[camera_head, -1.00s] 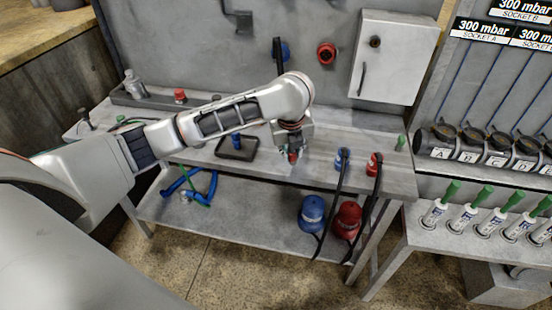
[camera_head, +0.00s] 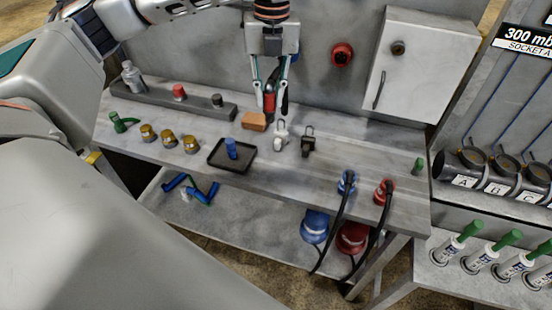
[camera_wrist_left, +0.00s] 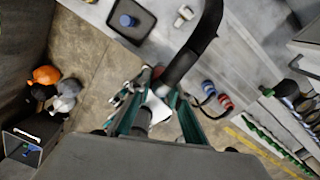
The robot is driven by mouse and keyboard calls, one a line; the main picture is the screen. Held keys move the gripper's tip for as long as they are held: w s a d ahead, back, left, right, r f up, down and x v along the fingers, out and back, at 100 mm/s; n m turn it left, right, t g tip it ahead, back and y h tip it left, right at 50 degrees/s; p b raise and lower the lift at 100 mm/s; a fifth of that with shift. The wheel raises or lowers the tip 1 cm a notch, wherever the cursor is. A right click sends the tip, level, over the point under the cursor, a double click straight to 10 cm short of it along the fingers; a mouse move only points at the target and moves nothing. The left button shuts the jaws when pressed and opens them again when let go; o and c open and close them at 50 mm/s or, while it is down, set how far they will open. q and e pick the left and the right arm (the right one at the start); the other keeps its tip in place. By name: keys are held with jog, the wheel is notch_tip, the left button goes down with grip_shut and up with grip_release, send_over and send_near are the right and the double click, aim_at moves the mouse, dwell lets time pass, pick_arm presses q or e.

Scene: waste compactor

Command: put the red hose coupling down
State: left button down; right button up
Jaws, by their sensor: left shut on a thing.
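My left gripper (camera_head: 270,103) comes down from the top of the head view, above the back of the workbench. Its fingers are closed around a small red piece with a dark end, the red hose coupling (camera_head: 269,102), held upright. Whether it touches the bench is hard to tell. In the left wrist view the fingers (camera_wrist_left: 160,115) flank a grey and black part, with a bit of red (camera_wrist_left: 158,72) beyond. A black hose-like piece (camera_wrist_left: 195,45) curves past them. My right gripper is not in view.
Blue (camera_head: 346,183) and red (camera_head: 384,190) hose fittings stand at the front right.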

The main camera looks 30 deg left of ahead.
aim_at(271, 122)
pick_arm(q)
jog(key=shift+s+f, duration=0.1)
jog(key=shift+f, duration=9.5)
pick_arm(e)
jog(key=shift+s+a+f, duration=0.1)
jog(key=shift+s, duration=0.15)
pick_arm(q)
jog(key=shift+f, duration=0.1)
jog(key=c, duration=1.8)
grip_release()
jog(key=shift+c, duration=0.2)
jog(key=shift+r, duration=0.4)
jog(key=r, duration=1)
jog(key=shift+d, duration=0.2)
jog(key=shift+r, duration=0.7)
